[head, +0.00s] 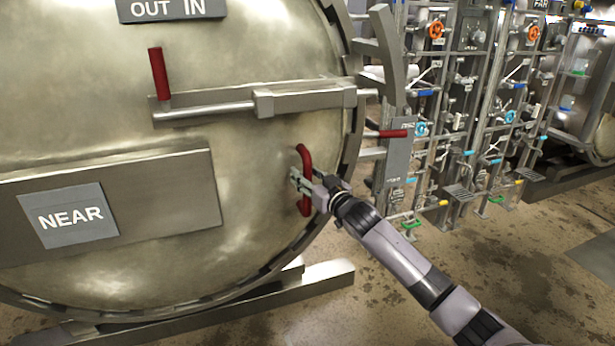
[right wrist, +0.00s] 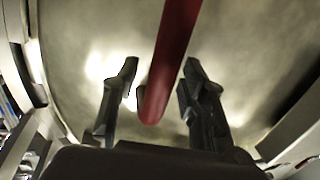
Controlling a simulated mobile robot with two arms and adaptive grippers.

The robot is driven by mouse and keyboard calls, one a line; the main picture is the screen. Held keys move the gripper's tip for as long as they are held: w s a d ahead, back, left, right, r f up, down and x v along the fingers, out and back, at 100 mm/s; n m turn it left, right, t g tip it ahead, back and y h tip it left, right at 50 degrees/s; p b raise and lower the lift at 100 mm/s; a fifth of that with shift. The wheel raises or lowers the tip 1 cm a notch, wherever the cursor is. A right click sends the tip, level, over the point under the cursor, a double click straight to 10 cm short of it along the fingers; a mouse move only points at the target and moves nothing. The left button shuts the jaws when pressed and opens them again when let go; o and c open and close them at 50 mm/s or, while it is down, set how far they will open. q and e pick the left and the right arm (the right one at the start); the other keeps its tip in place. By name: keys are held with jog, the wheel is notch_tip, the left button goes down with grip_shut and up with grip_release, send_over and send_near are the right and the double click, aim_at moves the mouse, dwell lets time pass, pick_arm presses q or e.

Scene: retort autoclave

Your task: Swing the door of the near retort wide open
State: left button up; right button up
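The near retort's round metal door (head: 250,190) fills the left of the head view, with a grey NEAR sign (head: 71,215) on it. It looks shut against its rim. A red curved pull handle (head: 305,160) is near the door's right edge. My right gripper (head: 300,182) is at this handle. In the right wrist view the red handle (right wrist: 172,60) runs between the two open fingers (right wrist: 160,85), with a gap on the left and the bar close to the right finger. My left gripper is not in view.
A locking bar (head: 300,98) with an upright red lever (head: 158,74) crosses the door above the handle. Another red-gripped lever (head: 388,133) sits at the rim. Pipe and valve racks (head: 470,100) stand to the right. The floor (head: 450,250) in front of them looks clear.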

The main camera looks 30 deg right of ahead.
grip_shut()
dwell(0.8)
